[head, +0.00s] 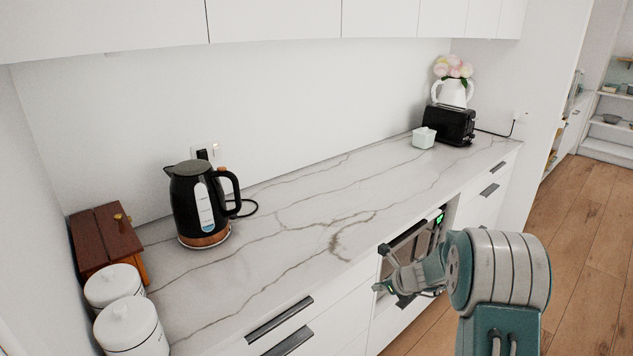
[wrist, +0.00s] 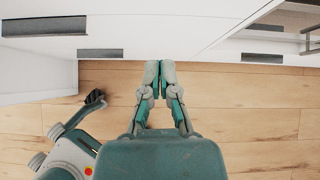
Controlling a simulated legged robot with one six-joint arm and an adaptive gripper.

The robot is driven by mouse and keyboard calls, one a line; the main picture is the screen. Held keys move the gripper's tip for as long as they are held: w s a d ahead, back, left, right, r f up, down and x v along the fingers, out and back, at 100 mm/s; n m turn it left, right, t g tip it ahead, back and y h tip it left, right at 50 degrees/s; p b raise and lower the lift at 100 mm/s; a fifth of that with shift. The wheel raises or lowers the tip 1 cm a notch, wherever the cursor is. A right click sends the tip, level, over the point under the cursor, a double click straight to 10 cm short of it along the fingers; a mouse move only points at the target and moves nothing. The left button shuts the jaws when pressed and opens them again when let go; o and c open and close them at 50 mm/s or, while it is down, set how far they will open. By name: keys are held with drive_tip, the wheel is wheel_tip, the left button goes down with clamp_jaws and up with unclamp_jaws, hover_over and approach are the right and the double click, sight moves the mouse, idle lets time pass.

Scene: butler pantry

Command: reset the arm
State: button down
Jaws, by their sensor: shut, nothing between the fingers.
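My arm is in the lower right of the head view, in front of the counter's drawer fronts. My gripper (head: 384,268) is at its left end, close to the built-in appliance below the counter. In the wrist view my gripper (wrist: 159,66) points at the cabinet fronts above the wooden floor. Its two fingers are together and nothing is between them.
The marble counter (head: 330,215) holds a black kettle (head: 197,205), white canisters (head: 130,325), a wooden box (head: 104,238), a black toaster (head: 449,123) and a small white cup (head: 423,137). An appliance (head: 410,250) with a handle sits below. Wooden floor (head: 575,240) lies open at right.

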drive_tip(key=s+a+r+n+g, duration=0.1)
drive_tip(key=s+a+r+n, duration=0.2)
drive_tip(key=s+r+n, duration=0.25)
drive_tip(key=s+a+r+n+h, duration=0.1)
drive_tip(key=s+a+r+n, duration=0.2)
drive_tip(key=s+r+n, duration=0.3)
drive_tip(key=s+a+r+n+g, duration=0.1)
drive_tip(key=s+a+r+n, duration=0.25)
drive_tip(key=s+r, duration=0.3)
drive_tip(key=s+d+r+n+h, duration=0.1)
drive_tip(key=s+r+n+h, duration=0.1)
drive_tip(key=s+n, duration=0.4)
drive_tip(key=s+d+r+n+h, duration=0.1)
drive_tip(key=s+n, duration=0.5)
drive_tip(key=s, duration=0.7)
drive_tip(key=shift+s+d+r+n+h, duration=0.15)
drive_tip(key=shift+s+r+n+h, duration=0.25)
drive_tip(key=shift+r+h, duration=0.25)
drive_tip(key=shift+f, duration=0.1)
